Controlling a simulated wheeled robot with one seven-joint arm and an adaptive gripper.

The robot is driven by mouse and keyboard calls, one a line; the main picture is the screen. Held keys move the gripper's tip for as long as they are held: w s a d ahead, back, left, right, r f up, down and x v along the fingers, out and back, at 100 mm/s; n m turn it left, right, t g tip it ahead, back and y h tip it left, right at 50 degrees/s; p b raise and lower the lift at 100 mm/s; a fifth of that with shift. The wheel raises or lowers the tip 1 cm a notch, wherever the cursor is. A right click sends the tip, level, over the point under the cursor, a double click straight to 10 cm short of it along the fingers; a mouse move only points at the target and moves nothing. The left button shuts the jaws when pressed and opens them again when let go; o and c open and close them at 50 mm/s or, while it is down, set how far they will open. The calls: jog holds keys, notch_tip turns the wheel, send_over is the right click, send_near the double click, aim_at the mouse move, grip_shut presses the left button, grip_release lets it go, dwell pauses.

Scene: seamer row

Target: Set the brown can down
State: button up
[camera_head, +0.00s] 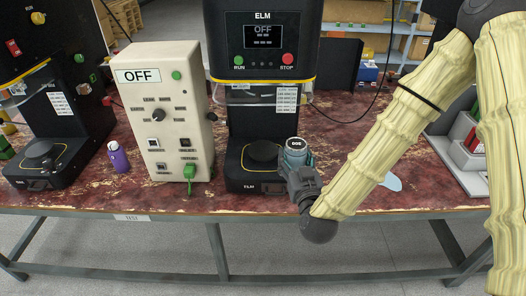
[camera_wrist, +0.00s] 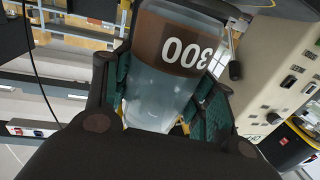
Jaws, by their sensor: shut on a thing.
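The brown can shows in the wrist view as a clear body with a brown band (camera_wrist: 170,48) marked "300".
The ELM seamer (camera_head: 263,40) reads OFF. A beige control box (camera_head: 165,110) reading OFF stands to its left, with a purple bottle (camera_head: 118,157) beside it. A light blue patch (camera_head: 390,182) lies on the worn red bench (camera_head: 350,150). Grey trays (camera_head: 465,165) stand at the right.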

aim_at(289, 155)
jog(key=shift+n+y, duration=0.3)
jog(key=shift+y, duration=0.1)
jog(key=shift+s+a+r, duration=0.15)
jog(key=shift+a+r, duration=0.45)
jog(key=shift+r, duration=0.25)
jog(key=shift+s+a+r, duration=0.1)
jog(key=shift+a+r, duration=0.5)
jog(key=shift+r, duration=0.2)
jog(key=shift+w+a+f+p, duration=0.65)
jog(key=shift+w+a, duration=0.45)
jog(key=shift+w, duration=1.35)
jog(key=shift+w+a+f+p, duration=0.5)
jog(key=shift+w+a+f, duration=0.5)
jog(key=shift+w, duration=1.4)
jog(key=shift+w+a+f+p, duration=0.6)
jog(key=shift+w+a, duration=0.6)
jog(key=shift+w, duration=1.25)
jog(key=shift+f, duration=0.1)
jog(key=shift+f, duration=0.25)
jog(key=o, duration=1.2)
jog(key=shift+r, duration=0.1)
